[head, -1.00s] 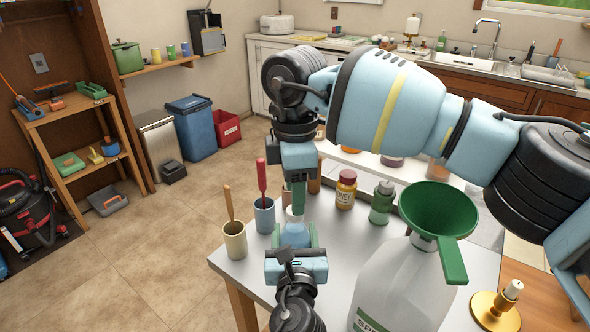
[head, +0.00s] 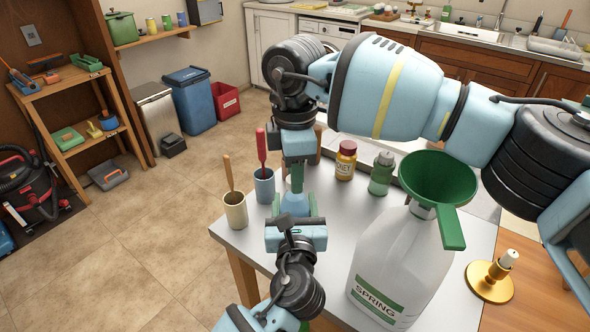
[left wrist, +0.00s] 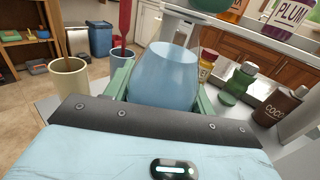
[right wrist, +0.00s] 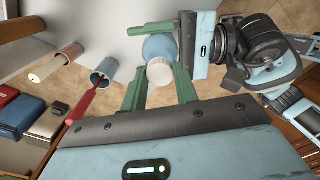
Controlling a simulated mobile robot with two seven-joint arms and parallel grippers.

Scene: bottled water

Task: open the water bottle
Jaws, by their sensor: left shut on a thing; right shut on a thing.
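The water bottle (head: 294,204) is small and blue and stands upright near the table's left edge. My left gripper (head: 295,210) is shut on its body from the front, with one green finger on each side of the bottle (left wrist: 165,75) in the left wrist view. My right gripper (head: 296,184) comes down from above and hides the bottle's top in the head view. In the right wrist view, the white cap (right wrist: 160,71) sits on the bottle between the fingers of my right gripper (right wrist: 160,82), which is shut on it. Cap and bottle look together.
Two cups, cream (head: 234,210) and blue (head: 264,186), with handles sticking out, stand left of the bottle. A honey jar (head: 344,161) and green bottle (head: 382,174) stand behind right. A large jug (head: 398,265) with a green funnel (head: 438,178) stands close on the right.

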